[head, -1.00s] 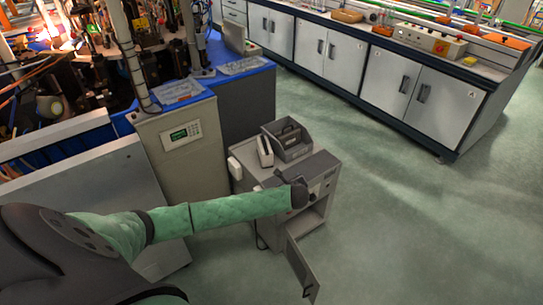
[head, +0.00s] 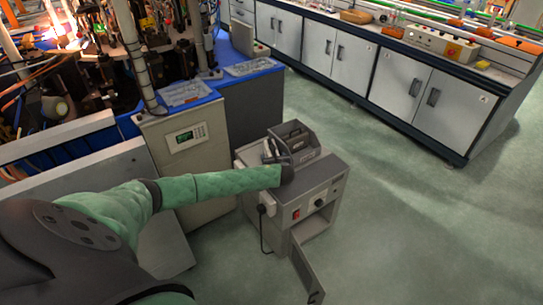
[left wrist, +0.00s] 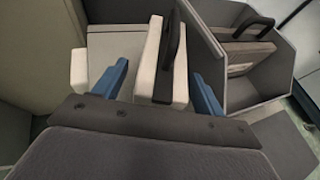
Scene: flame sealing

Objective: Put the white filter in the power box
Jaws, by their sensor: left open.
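The white filter (left wrist: 150,55) is a flat white slab with a dark handle, standing upright on top of the grey cabinet. In the head view it is mostly hidden by my left gripper (head: 275,150). In the left wrist view my left gripper (left wrist: 160,70) is open, with one blue finger on each side of the filter; I cannot tell whether they touch it. The grey cabinet, apparently the power box (head: 320,185), has a red switch and an open front compartment. Its door (head: 306,275) hangs open near the floor. My right gripper is not in view.
A grey open bin (head: 305,153) on the cabinet top holds a grey-brown slab with a black handle (left wrist: 245,50), right of the filter. A keypad cabinet (head: 185,155) stands to the left. The floor (head: 420,230) on the right is clear.

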